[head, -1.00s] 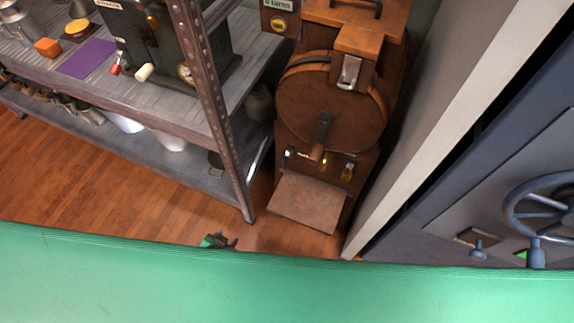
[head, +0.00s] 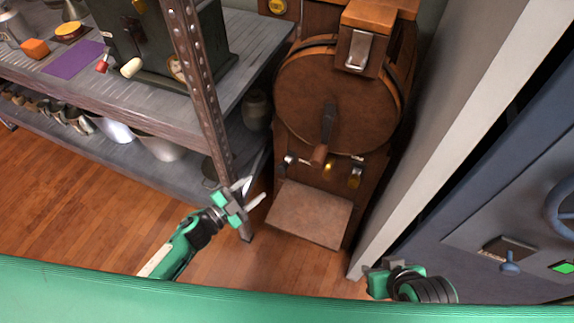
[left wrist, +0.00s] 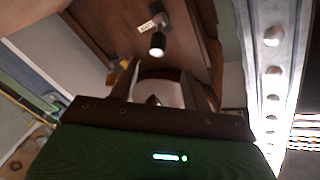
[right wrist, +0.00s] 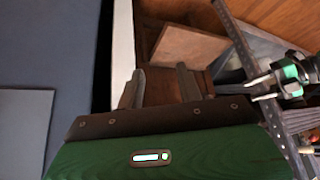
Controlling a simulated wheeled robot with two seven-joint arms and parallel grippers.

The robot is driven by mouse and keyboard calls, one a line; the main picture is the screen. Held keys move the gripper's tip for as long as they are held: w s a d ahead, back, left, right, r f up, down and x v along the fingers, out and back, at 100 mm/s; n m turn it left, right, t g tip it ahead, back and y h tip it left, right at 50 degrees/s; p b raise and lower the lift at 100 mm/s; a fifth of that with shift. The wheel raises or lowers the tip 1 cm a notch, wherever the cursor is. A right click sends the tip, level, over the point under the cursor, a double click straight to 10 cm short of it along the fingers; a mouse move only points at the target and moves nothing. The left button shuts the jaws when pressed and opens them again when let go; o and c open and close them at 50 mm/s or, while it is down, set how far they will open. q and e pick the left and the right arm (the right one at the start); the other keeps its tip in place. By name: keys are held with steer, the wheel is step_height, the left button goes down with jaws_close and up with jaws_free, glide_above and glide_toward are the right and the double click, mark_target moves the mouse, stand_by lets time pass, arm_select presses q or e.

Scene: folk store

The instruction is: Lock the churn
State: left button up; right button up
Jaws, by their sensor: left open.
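The wooden churn (head: 335,105) stands upright between the shelf and the pale wall edge. Its round drum has a crank with a wooden handle (head: 319,154) pointing down and a metal latch (head: 357,50) at the top. Below are a small lever (head: 288,161), a lit yellow lamp (head: 329,168) and a brass fitting (head: 355,175). My left gripper (head: 254,194) is open and empty, left of the churn's lower tray. The left wrist view shows a pale-tipped lever (left wrist: 158,42) beyond its fingers. My right gripper (right wrist: 162,85) is open and empty, low at the churn's right.
A grey metal shelf (head: 120,65) with a rusty post (head: 200,90) stands close left of the churn. The churn's sloping front tray (head: 309,213) juts out. A pale wall edge (head: 440,150) and a blue-grey safe door (head: 530,215) bound the right. Wooden floor is clear at left.

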mark_target(287, 163)
arm_select(q)
steer(key=b+x, duration=0.1)
steer(key=x, duration=1.1)
steer(key=shift+d+f, duration=0.15)
steer(key=shift+d, duration=0.05)
steer(key=shift+x, duration=0.75)
arm_select(e)
steer(key=w+a+t, duration=0.1)
steer(key=a+y, duration=0.1)
steer(key=shift+w+a+f+t, duration=0.3)
steer(key=shift+w+f+t, duration=0.1)
arm_select(q)
steer(key=shift+c, duration=0.2)
jaws_close()
